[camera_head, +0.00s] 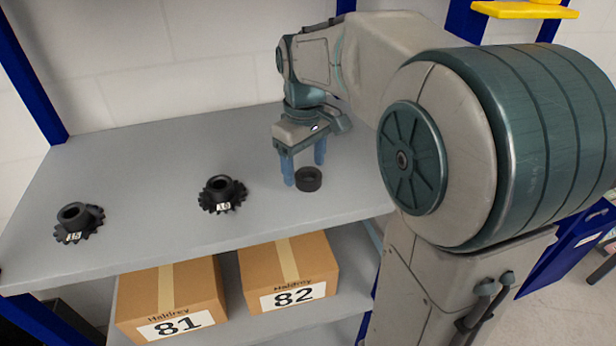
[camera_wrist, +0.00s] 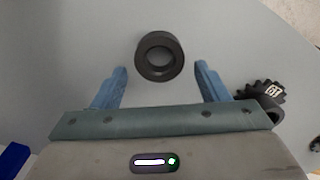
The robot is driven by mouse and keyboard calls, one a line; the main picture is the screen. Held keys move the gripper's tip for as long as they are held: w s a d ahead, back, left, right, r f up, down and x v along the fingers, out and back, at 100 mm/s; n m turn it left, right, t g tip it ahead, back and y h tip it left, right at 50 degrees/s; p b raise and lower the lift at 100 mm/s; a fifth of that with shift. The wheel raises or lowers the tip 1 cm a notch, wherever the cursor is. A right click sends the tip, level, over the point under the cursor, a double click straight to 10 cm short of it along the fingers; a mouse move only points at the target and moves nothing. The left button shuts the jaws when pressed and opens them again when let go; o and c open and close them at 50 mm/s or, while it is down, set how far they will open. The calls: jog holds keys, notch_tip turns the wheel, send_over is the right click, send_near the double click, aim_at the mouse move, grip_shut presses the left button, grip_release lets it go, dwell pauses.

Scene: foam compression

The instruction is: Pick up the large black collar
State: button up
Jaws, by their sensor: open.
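The large black collar (camera_head: 308,179) is a short dark ring with a round hole, lying flat on the grey shelf. My gripper (camera_head: 305,175) points down just beside it, with its two blue fingers apart and nothing between them. In the wrist view the collar (camera_wrist: 159,56) is ahead of the fingertips and roughly centred between their lines. Both fingers of my gripper (camera_wrist: 161,74) show there, open, and neither appears to touch the collar.
A black gear (camera_head: 222,194) marked 18 stands left of the collar; it also shows in the wrist view (camera_wrist: 262,97), near the right finger. Another gear (camera_head: 78,222) marked 15 is farther left. Boxes 81 (camera_head: 170,298) and 82 (camera_head: 288,270) are below the grey shelf (camera_head: 140,165).

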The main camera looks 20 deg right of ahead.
jog(key=shift+f, duration=0.65)
jog(key=c, duration=1.1)
jog(key=shift+o, duration=0.2)
